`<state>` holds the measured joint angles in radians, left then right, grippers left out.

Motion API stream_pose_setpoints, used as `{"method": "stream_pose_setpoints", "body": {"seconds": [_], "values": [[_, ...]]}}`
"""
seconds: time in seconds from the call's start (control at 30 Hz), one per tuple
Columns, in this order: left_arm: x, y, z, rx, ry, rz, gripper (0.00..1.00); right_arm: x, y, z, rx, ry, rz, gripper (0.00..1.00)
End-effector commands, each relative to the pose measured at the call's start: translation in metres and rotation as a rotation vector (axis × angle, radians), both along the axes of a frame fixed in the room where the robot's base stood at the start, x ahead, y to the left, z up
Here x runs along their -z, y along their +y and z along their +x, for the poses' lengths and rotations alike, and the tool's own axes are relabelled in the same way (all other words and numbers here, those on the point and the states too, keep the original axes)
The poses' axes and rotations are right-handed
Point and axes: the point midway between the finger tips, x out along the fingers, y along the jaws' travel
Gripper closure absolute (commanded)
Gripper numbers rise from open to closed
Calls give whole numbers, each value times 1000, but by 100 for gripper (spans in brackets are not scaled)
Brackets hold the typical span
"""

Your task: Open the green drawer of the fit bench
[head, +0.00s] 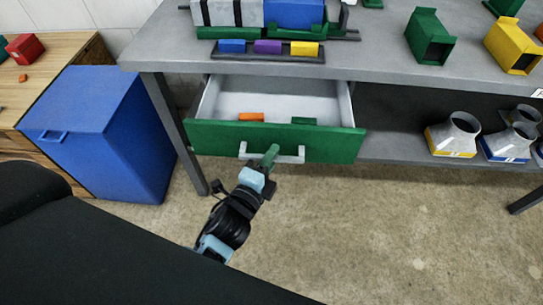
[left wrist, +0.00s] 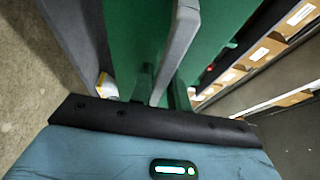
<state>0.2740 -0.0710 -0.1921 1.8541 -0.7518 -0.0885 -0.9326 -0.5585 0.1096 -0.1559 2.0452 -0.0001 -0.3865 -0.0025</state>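The green drawer (head: 225,138) of the grey fit bench (head: 375,60) is pulled out, and its white inside shows. An orange block (head: 251,117) and a green block (head: 303,121) lie in it. A pale grey bar handle (head: 292,158) runs across the drawer front. My left gripper (head: 270,156) is at the middle of this handle. In the left wrist view the grey handle (left wrist: 177,45) passes between the two green fingers, which look closed on it. The green drawer front (left wrist: 130,30) fills the view behind. My right gripper is not in view.
A blue bin (head: 105,130) stands left of the bench beside a wooden cabinet (head: 60,45). Grey duct fittings (head: 455,132) sit on the lower shelf at right. Coloured blocks and a green duct piece (head: 428,38) are on the bench top. The floor (head: 400,230) in front is clear.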

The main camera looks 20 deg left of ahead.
Motion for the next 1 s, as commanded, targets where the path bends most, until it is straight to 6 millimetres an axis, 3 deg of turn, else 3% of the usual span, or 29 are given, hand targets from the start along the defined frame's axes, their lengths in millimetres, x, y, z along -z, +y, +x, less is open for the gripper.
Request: {"method": "stream_pose_setpoints", "body": {"seconds": [0.13, 0.47, 1.0], "values": [[0, 0, 0, 0, 0, 0, 65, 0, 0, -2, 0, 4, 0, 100], [0, 0, -4, 1, 0, 0, 65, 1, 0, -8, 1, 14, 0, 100], [1, 8, -71, 0, 1, -1, 65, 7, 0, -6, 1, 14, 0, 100]]}}
